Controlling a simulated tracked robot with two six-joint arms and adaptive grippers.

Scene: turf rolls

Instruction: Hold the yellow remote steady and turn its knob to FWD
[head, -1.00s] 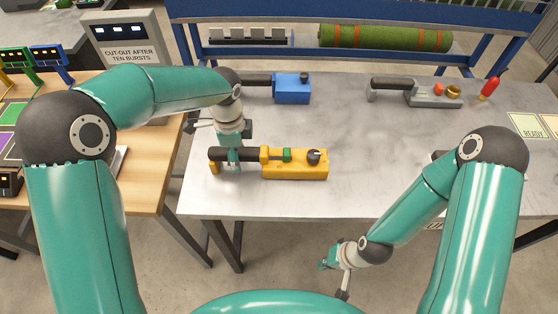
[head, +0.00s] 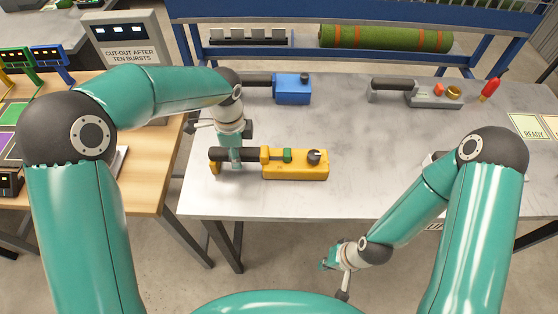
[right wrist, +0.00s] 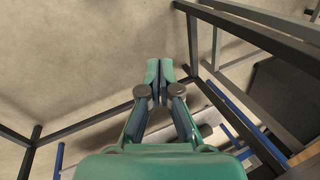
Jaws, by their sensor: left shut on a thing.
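The yellow remote (head: 295,172) lies on the grey table, its black handle (head: 250,155) pointing left. It has a green button (head: 287,155) and a dark knob (head: 314,157) with a pale pointer mark at its right end. The knob's labels are too small to read. My left gripper (head: 235,162) comes down from above and is shut on the handle, hiding part of it. My right gripper (head: 325,265) is low in front of the table, away from the remote; in the right wrist view its fingertips (right wrist: 159,70) are together with nothing between them.
A blue remote (head: 291,88) lies behind the yellow one. A grey remote (head: 432,95) and a red object (head: 490,88) lie at the back right. A green turf roll (head: 385,38) rests on the blue rack behind.

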